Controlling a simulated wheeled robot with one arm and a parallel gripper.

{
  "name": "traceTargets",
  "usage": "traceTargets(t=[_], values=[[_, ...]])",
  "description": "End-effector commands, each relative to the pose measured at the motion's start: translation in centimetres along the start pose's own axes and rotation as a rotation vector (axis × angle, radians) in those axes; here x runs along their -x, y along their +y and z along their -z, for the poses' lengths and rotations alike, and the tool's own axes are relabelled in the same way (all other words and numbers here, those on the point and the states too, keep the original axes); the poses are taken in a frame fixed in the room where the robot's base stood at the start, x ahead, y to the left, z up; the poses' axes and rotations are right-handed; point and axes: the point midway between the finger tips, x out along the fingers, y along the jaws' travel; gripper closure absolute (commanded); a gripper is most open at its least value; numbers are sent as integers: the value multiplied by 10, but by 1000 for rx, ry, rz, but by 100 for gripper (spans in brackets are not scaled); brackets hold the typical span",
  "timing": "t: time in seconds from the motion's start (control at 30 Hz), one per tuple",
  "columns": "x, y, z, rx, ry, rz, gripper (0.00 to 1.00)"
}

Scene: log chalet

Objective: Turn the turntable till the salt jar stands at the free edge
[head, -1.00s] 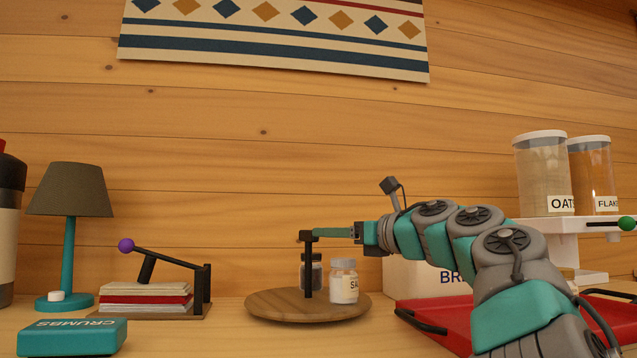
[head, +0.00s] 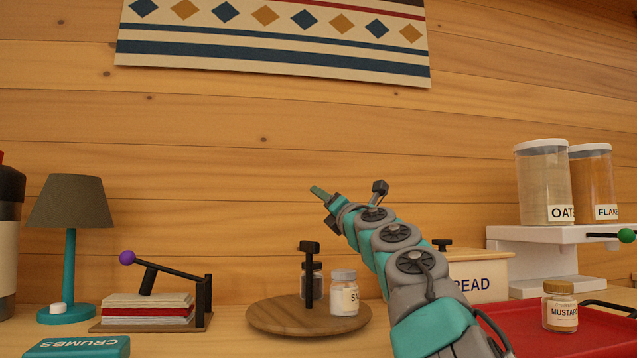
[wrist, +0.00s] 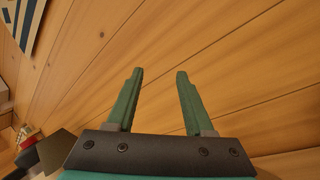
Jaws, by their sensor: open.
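The round wooden turntable (head: 270,320) stands on the counter in the middle of the head view. The salt jar (head: 344,292), with a white lid and a partly hidden label, stands on its right side. A black post with a short crossbar, the turntable's handle (head: 309,275), rises near the middle. A darker jar (head: 318,280) stands behind the handle and is partly hidden by it. My gripper (head: 316,191) is raised above the turntable, clear of the handle and jars. In the wrist view my gripper (wrist: 160,95) is open and empty, with only the log wall behind it.
A red tray (head: 600,340) with a mustard jar (head: 560,308) lies at right, before a bread box (head: 480,275) and a white shelf (head: 530,237) with canisters. At left are a lamp (head: 70,210), a lever press (head: 165,290) and a crumbs box (head: 80,347).

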Motion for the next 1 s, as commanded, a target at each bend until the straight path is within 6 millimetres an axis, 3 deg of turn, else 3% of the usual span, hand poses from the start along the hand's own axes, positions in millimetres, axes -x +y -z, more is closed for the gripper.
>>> traceTargets(t=[0.3,0.6,1.0], values=[[-27,8,-12,-275,-175,27,48],[-38,12,-16,-503,-321,31,48],[-40,11,-16,-586,-378,32,48]])
